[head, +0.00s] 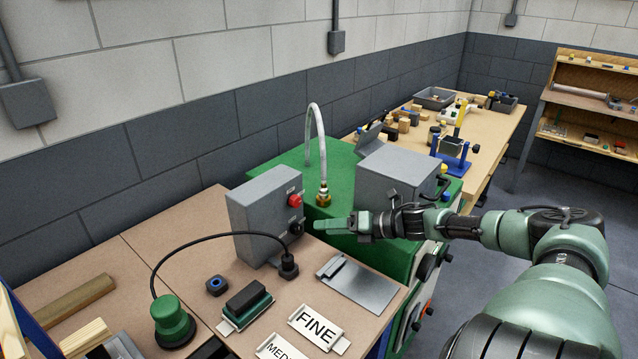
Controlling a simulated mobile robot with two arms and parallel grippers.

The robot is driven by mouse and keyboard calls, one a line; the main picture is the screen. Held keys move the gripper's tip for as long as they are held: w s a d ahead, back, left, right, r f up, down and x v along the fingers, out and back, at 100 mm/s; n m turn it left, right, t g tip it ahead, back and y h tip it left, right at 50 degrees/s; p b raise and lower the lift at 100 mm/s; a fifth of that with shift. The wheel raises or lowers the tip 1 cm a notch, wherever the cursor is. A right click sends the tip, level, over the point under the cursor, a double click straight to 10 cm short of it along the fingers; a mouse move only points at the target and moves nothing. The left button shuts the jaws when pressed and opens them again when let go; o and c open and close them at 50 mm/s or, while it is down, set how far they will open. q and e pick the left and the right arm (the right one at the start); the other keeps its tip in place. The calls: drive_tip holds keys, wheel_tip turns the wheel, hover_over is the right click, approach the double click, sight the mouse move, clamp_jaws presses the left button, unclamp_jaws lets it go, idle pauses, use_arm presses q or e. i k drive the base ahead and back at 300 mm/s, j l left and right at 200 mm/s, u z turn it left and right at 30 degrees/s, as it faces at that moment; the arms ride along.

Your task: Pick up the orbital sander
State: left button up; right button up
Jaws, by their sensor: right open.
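The orbital sander (173,324) looks like a round green tool with a black cord. It sits upright on the brown bench top (210,255) at the lower left. Its cord arches up and right to a black plug (288,266) beside the grey control box (262,215). My right gripper (322,226) reaches in from the right with its green fingers pointing left. It is open and empty, just right of the control box, well away from the sander. My left gripper is not in view.
A green machine (275,172) with an upright hose stands behind. Wood pieces (72,300) lie at left.

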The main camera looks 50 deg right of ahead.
sight(175, 328)
drive_tip(key=k, duration=1)
